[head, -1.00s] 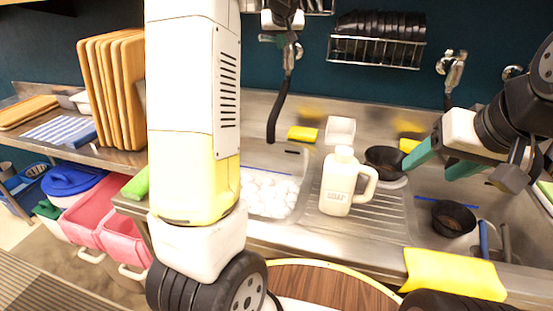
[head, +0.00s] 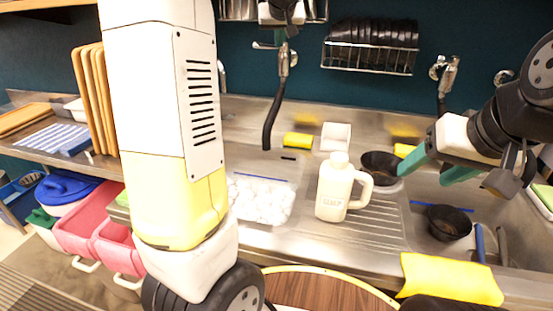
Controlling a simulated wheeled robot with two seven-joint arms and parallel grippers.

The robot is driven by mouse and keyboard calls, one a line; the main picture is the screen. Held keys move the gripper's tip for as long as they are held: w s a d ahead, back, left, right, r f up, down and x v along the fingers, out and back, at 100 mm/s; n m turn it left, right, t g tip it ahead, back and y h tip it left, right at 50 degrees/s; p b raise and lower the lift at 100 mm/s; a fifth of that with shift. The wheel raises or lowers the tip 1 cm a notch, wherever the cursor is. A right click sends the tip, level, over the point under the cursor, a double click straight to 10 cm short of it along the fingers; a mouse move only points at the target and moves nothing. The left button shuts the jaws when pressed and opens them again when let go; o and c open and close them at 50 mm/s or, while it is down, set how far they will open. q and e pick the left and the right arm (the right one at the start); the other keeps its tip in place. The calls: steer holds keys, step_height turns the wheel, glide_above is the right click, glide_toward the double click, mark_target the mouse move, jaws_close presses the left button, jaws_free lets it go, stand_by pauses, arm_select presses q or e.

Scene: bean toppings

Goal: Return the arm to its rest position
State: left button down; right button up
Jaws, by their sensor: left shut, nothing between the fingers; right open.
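My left arm's white and yellow links (head: 165,110) fill the left-centre of the head view, with a black joint at the bottom. My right gripper (head: 425,172) reaches in from the right over the sink counter. Its teal fingers are spread apart, and one fingertip is near a black bowl (head: 381,160). I cannot tell whether they touch.
A white jug (head: 334,190) stands on the steel drainer. Another black bowl (head: 449,222) is to its right, and a yellow cloth (head: 450,278) hangs at the front edge. A round wooden top (head: 325,291) is below. Wooden boards (head: 94,95) and pink bins (head: 88,218) are left.

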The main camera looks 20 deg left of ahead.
arm_select(q)
steer(key=s+d+f+m+g+h, duration=0.1)
steer(key=s+f, duration=0.3)
steer(key=s, duration=0.8)
steer(key=s+d+f+m+g+h, duration=0.1)
steer(key=s+d+f, duration=0.3)
steer(key=s, duration=0.9)
steer(key=s+d+f+m+g+h, duration=0.1)
steer(key=s+f, duration=0.4)
steer(key=s, duration=0.7)
steer(key=shift+s+d+f+m+h, duration=0.2)
steer(key=shift+s+d+m+h, duration=0.25)
steer(key=shift+d+h, duration=0.5)
steer(key=shift+w+a, duration=0.1)
steer(key=shift+a, duration=0.05)
